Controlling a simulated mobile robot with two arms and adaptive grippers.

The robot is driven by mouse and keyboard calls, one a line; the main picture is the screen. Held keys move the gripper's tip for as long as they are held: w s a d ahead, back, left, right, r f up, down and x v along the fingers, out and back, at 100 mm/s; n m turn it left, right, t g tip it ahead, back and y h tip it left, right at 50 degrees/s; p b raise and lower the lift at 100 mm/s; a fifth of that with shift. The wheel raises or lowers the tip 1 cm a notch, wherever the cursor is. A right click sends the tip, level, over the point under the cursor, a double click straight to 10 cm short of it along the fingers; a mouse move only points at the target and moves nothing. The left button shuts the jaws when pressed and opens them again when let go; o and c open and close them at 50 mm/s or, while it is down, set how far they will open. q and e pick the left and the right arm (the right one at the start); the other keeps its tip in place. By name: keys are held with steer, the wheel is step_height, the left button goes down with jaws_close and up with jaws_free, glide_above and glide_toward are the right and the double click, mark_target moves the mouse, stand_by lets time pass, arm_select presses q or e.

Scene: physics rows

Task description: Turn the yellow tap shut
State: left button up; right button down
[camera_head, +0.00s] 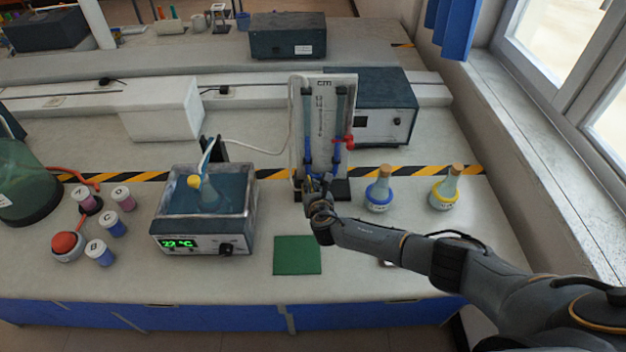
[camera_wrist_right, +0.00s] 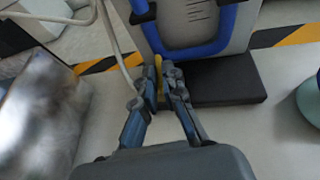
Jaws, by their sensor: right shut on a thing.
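The yellow tap (camera_wrist_right: 158,68) shows as a small upright yellow piece between my right fingertips in the right wrist view. It sits low on the manometer-like stand (camera_head: 323,100), a pale upright panel with blue tubing on a black base. My right gripper (camera_head: 313,187) is at the foot of this panel in the head view. In the right wrist view its fingers (camera_wrist_right: 162,82) are shut on the yellow tap. The fingers hide most of the tap, so its exact angle is unclear. My left gripper is in neither view.
A water bath (camera_head: 203,237) stands left of the stand. A red tap (camera_head: 349,141) is on its right tube. Blue-collared (camera_head: 379,190) and yellow-collared (camera_head: 446,187) flasks stand to the right. A green mat (camera_head: 297,255) lies in front. A pale hose (camera_wrist_right: 117,50) runs close by.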

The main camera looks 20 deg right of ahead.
steer(key=shift+a+m+h, duration=0.25)
steer(key=shift+m+h, duration=0.55)
steer(key=shift+h, duration=0.1)
steer(key=shift+w+g+h, duration=0.1)
steer(key=shift+g+h, duration=0.2)
steer(key=c, duration=1.7)
jaws_free()
steer(key=shift+c, duration=0.2)
steer(key=v, duration=1.2)
